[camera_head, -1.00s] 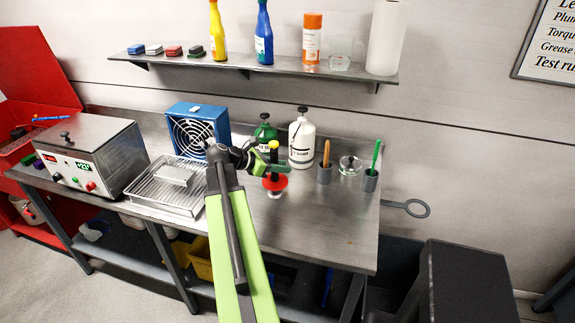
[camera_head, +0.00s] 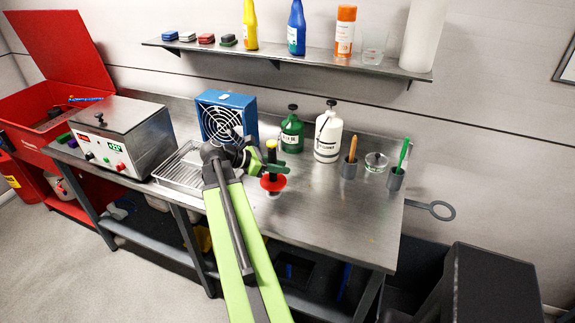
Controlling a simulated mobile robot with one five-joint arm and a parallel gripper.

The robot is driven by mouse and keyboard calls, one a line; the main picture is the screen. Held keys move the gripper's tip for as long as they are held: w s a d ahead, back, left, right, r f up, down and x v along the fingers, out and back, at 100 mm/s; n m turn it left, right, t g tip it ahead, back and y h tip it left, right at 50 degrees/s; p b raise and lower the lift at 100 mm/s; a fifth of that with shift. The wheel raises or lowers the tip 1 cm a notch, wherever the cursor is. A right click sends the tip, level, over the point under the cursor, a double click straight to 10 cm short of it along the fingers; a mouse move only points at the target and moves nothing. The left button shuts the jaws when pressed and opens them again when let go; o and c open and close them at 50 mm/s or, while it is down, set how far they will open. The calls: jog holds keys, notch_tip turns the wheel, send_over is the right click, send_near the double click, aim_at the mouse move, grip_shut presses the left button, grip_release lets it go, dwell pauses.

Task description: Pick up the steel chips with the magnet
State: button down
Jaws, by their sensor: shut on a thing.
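The magnet is a tool with a yellow top, a black shaft and a red disc (camera_head: 273,183), with a pale tip below the disc. My gripper (camera_head: 269,169) is shut on its shaft and holds it upright over the steel bench (camera_head: 320,205), in front of the green can. I cannot tell whether the tip touches the bench. I cannot make out any steel chips. A tiny orange speck (camera_head: 372,240) lies near the bench's front right, too small to identify. My arm hides part of the wire tray and bench.
A blue fan (camera_head: 227,117), a green can (camera_head: 291,136) and a white can (camera_head: 328,137) stand behind the magnet. A wire tray (camera_head: 180,172) and a control box (camera_head: 122,138) are left. The bench's front right is clear.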

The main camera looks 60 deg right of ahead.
aim_at(270, 174)
jog(key=shift+w+a, duration=1.05)
jog(key=shift+a, duration=0.2)
jog(key=shift+w+a, duration=1)
jog(key=shift+a, duration=0.2)
jog(key=shift+f, duration=0.15)
jog(key=shift+f+b, duration=0.65)
jog(key=shift+b, duration=0.2)
jog(key=shift+r, duration=0.1)
jog(key=shift+r+p, duration=0.8)
jog(key=shift+p, duration=0.1)
